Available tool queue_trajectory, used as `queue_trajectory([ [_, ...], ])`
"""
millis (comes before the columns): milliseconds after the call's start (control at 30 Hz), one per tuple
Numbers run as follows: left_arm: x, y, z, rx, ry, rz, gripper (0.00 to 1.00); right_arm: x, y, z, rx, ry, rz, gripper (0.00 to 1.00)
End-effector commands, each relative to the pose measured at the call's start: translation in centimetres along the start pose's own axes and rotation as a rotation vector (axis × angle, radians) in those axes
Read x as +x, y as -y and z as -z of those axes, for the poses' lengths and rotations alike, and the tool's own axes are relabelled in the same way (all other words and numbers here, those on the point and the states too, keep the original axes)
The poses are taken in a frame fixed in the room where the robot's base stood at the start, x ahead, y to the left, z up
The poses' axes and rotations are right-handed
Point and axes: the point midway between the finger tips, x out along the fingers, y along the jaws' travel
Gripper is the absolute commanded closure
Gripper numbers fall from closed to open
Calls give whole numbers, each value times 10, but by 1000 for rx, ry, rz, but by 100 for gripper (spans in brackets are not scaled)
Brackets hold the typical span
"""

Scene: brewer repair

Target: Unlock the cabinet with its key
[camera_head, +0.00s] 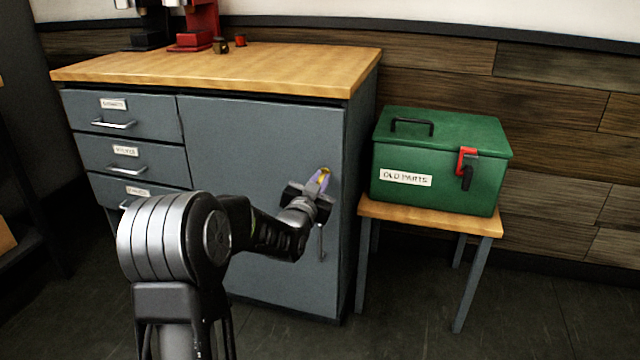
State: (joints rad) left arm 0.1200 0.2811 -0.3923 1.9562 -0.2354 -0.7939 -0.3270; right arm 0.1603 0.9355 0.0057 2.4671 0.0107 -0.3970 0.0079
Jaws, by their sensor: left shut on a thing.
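The grey cabinet (260,140) stands at the centre left, with a wooden top. Its large door is closed and has a vertical metal handle (321,243) near its right edge. My left gripper (318,188) is at the upper right part of this door, just above the handle. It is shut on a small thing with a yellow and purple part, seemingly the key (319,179). The gripper hides the spot on the door behind it, so I cannot tell whether the key is in a lock. My right gripper is not in view.
Three labelled drawers (122,155) are at the cabinet's left. A green box (440,150) marked "OLD PARTS", with a red latch (466,160), sits on a small table (430,218) to the right. A red machine (196,25) stands on the cabinet top. The floor in front is clear.

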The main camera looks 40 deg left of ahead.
Motion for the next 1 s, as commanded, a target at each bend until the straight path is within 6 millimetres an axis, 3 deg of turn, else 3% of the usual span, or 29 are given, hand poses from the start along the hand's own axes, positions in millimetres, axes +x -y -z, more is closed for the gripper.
queue_trajectory([
  [400, 0, -3, -2, 389, 1, 0, 100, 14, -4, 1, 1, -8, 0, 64],
  [1000, 0, -5, -3, 957, 1, -1, 100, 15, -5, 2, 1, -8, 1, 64],
])
